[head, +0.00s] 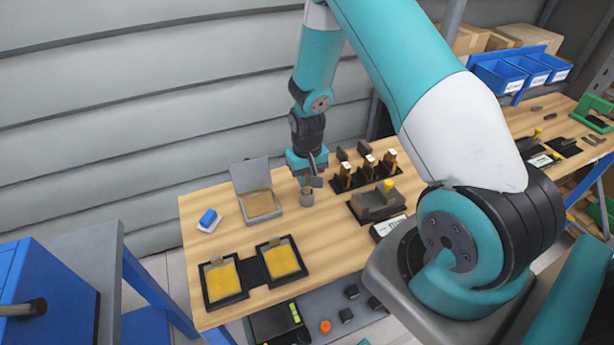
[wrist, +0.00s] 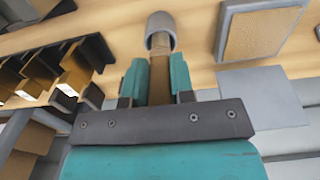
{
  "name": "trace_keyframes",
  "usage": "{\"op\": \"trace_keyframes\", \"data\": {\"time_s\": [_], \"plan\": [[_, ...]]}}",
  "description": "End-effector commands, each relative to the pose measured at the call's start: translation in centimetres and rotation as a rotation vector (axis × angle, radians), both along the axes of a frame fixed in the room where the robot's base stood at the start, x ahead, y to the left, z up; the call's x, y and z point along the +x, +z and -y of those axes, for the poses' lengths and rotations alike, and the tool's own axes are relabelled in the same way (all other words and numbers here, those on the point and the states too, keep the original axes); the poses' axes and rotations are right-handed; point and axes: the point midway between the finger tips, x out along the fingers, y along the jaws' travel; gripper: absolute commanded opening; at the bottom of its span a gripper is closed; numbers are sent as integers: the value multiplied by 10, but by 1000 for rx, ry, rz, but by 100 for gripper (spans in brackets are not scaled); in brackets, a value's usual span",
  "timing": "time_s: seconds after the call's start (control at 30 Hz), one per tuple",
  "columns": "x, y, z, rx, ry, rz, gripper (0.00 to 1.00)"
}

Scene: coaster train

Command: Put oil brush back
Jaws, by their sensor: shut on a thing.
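My gripper (head: 305,174) points down over the wooden table (head: 330,240) and is shut on the oil brush, a narrow brown stick that shows between the teal fingers in the wrist view (wrist: 160,72). A small grey cup (head: 306,199) stands directly below the gripper. In the wrist view, the brush's far end reaches into the mouth of the grey cup (wrist: 161,24). How deep the brush sits in the cup is hidden. The fingers are above the cup's rim, apart from it.
An open grey box with a tan pad (head: 262,204) stands left of the cup. A black rack with upright pieces (head: 365,172) and a dark fixture with a yellow knob (head: 376,203) stand right. Two yellow-padded trays (head: 283,259) and a blue-topped block (head: 208,218) lie nearer left.

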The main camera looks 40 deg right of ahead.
Motion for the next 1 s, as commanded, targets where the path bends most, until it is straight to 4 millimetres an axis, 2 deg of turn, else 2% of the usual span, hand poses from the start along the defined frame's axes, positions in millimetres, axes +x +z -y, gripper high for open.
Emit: {"op": "trace_keyframes", "data": {"time_s": [0.03, 0.13, 0.4, 0.57, 0.67, 1.0], "plan": [[0, -2, 0, 0, 0, 0, 25], [0, -1, 0, 0, 0, 0, 48], [0, 0, 0, 0, 0, 0, 48], [1, 9, 0, -1, 0, 2, 48], [1, 23, 0, -1, 0, 5, 48], [1, 92, 0, -2, 0, 6, 48]]}}
